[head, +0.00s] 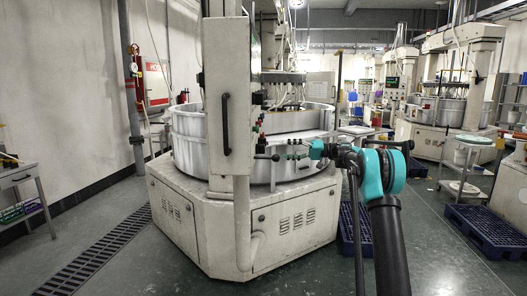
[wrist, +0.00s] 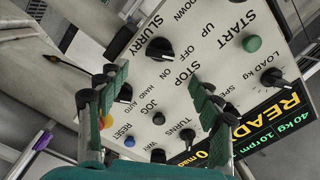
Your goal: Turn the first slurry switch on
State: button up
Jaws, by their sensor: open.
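The slurry switch is a black rotary knob (wrist: 160,50) on a pale control panel (wrist: 205,45) in the wrist view. It lies beside the word SLURRY, with OFF and ON marked around it. I cannot tell surely which mark its pointer faces. My gripper (wrist: 157,84) is open and empty, its two green-padded fingers spread in front of the panel. The knob shows just beyond the gap between the fingertips, with no visible contact. In the head view my gripper (head: 317,150) is small, right of the panel housing, and the panel's face is turned away.
Other controls sit close by: a green start button (wrist: 252,43), a hand/auto knob (wrist: 124,92), a blue reset button (wrist: 129,141), a load knob (wrist: 273,78) and a lit display (wrist: 250,130). The lapping machine (head: 160,195) fills the middle; blue pallets (head: 485,232) lie right.

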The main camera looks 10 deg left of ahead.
aim_at(263, 152)
jog(key=a, duration=1.1)
jog(key=shift+s, duration=0.4)
jog(key=c, duration=1.2)
